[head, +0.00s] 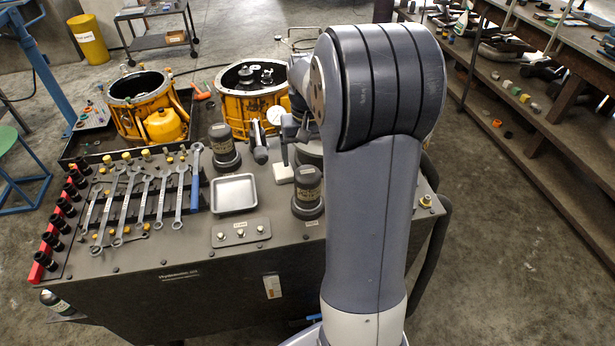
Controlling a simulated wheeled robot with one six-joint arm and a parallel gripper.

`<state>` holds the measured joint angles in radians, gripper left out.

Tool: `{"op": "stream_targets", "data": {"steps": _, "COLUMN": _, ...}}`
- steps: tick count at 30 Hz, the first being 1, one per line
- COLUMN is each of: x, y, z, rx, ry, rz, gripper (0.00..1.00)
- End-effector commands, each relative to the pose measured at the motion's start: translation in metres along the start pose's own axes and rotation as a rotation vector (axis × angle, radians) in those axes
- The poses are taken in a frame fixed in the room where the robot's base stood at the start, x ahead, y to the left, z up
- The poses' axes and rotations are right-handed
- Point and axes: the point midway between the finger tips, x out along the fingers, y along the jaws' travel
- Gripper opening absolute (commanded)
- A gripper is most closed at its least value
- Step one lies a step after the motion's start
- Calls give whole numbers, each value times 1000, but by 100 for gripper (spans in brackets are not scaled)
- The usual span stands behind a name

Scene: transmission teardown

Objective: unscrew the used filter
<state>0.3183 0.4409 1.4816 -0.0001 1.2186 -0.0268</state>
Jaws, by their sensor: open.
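Two dark olive canisters with pale labels stand upright on the grey bench. One canister (308,184) is near the front middle, beside my upper arm. The other canister (222,143) is farther back and to the left. They look like filters; I cannot tell which is the used one. My gripper (273,146) is at the back of the bench, between and beyond the two canisters, with its jaws open. It appears apart from both. My arm hides part of the bench on the right.
Wrenches (145,196) and black sockets (60,210) fill the bench's left. Yellow transmission housings (147,105) stand behind. A white block (283,173) lies near my gripper.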

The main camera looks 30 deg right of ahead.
Motion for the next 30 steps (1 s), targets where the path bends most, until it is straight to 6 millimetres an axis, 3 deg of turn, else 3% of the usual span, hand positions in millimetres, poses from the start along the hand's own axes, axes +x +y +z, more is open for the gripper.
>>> {"op": "stream_targets", "data": {"steps": 10, "x": 2, "y": 0, "z": 0, "rx": 391, "ry": 1, "rz": 0, "gripper": 84}}
{"op": "stream_targets", "data": {"steps": 12, "x": 25, "y": 0, "z": 1, "rx": 382, "ry": -4, "rz": 1, "gripper": 84}}
{"op": "stream_targets", "data": {"steps": 18, "x": 57, "y": 0, "z": 0, "rx": 379, "ry": -2, "rz": 0, "gripper": 84}}
{"op": "stream_targets", "data": {"steps": 24, "x": 73, "y": 0, "z": 0, "rx": 378, "ry": -1, "rz": 0, "gripper": 84}}
{"op": "stream_targets", "data": {"steps": 30, "x": 75, "y": 0, "z": 0, "rx": 378, "ry": 0, "rz": 0, "gripper": 84}}
